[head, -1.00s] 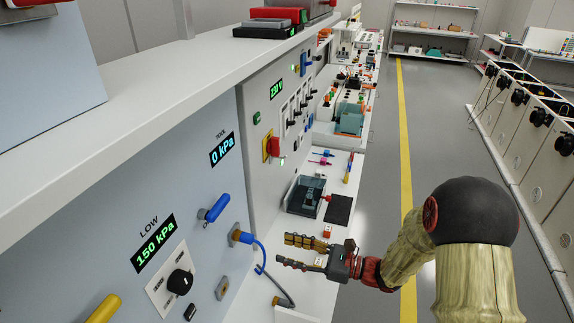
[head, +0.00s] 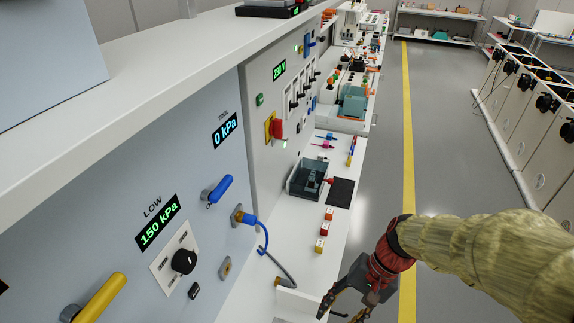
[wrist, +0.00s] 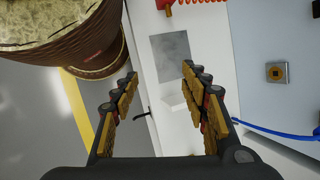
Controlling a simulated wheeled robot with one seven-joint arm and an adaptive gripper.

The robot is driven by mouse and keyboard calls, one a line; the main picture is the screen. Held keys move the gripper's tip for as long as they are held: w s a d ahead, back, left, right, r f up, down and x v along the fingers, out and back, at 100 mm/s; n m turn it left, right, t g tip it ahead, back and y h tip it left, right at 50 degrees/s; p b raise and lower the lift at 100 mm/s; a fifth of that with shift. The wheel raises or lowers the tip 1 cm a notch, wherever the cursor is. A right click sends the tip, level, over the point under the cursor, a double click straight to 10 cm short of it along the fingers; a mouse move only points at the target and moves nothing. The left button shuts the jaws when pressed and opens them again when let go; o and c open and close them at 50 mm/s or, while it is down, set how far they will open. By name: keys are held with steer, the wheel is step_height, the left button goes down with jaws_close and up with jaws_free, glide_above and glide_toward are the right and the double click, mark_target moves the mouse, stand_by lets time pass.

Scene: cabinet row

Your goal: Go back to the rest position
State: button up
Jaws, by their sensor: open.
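My gripper (head: 342,303) is at the bottom of the head view, beyond the front edge of the white bench and partly cut off by the frame. In the wrist view my gripper (wrist: 160,88) shows its two yellow-padded fingers spread apart with nothing between them. My arm reaches in from the right of the head view, over the aisle floor.
The cabinet panel (head: 130,190) with blue lever (head: 219,189), yellow handle (head: 100,298) and knob (head: 184,262) stands at left. The bench (head: 295,235) holds a dark box (head: 308,178) and small coloured blocks (head: 325,229). The aisle (head: 450,150) is clear.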

steer(key=s+d+r+n+t+h, duration=0.1)
steer(key=d+r+n+t+h, duration=0.1)
steer(key=r, duration=0.6)
steer(key=s+d+r+n+t+h, duration=0.1)
steer(key=d+r+n+t+h, duration=0.1)
steer(key=d+r+t, duration=0.3)
step_height(320, 180, up, 4)
steer(key=shift+s+f+n+t+h, duration=0.15)
steer(key=shift+s+n+t+h, duration=0.2)
steer(key=shift+n, duration=0.35)
steer(key=shift+w, duration=0.1)
steer(key=shift+c, duration=0.2)
